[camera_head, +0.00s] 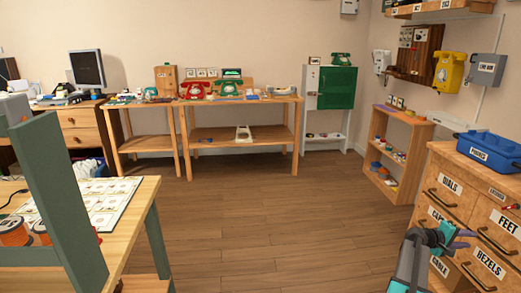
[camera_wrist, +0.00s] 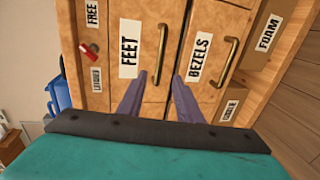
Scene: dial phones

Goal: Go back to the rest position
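My gripper (camera_head: 462,238) is at the lower right in the head view, in front of the wooden drawer cabinet (camera_head: 451,167). In the wrist view my gripper (camera_wrist: 160,78) shows two purple fingers apart with nothing between them. They point at the cabinet front, between the FEET drawer (camera_wrist: 130,48) and the BEZELS drawer (camera_wrist: 199,60). Both of these drawers look closed. I cannot tell whether the fingertips touch the cabinet. The rest position itself is not marked in either view.
A blue PHONES bin (camera_head: 490,150) stands on the cabinet. A low wooden shelf (camera_head: 398,150) is beyond it. A workbench (camera_head: 125,215) with a green post (camera_head: 58,200) is at the left. The wooden floor (camera_head: 265,215) in the middle is clear.

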